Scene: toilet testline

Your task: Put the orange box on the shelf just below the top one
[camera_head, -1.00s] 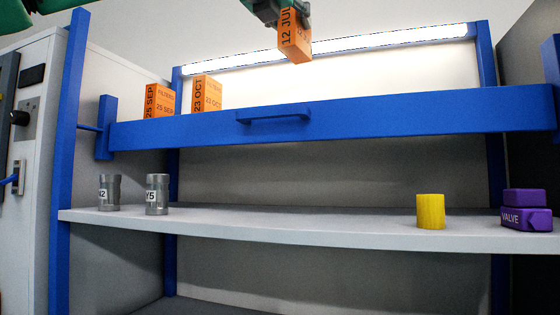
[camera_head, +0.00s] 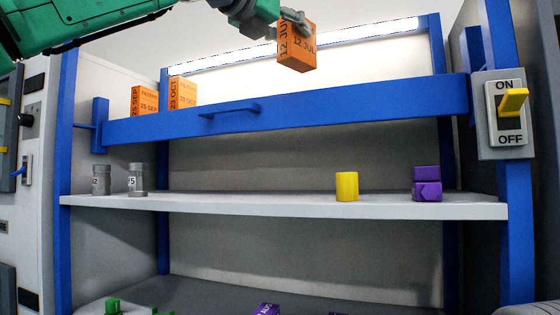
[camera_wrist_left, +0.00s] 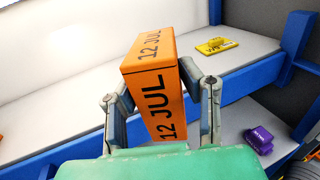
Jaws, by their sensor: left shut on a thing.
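An orange box marked 12 JUL (camera_head: 296,52) is held up in front of the top shelf, near the lamp. My left gripper (camera_head: 292,20) is shut on it from above; the wrist view shows its fingers on both sides of the orange box (camera_wrist_left: 158,95). The top shelf has a blue front board (camera_head: 330,105). The shelf just below it is grey-white (camera_head: 250,202) and lies lower than the held box. My right gripper is not in view.
Two other orange boxes (camera_head: 145,101) (camera_head: 182,93) stand on the top shelf at left. An ON/OFF switch (camera_head: 509,112) is at right.

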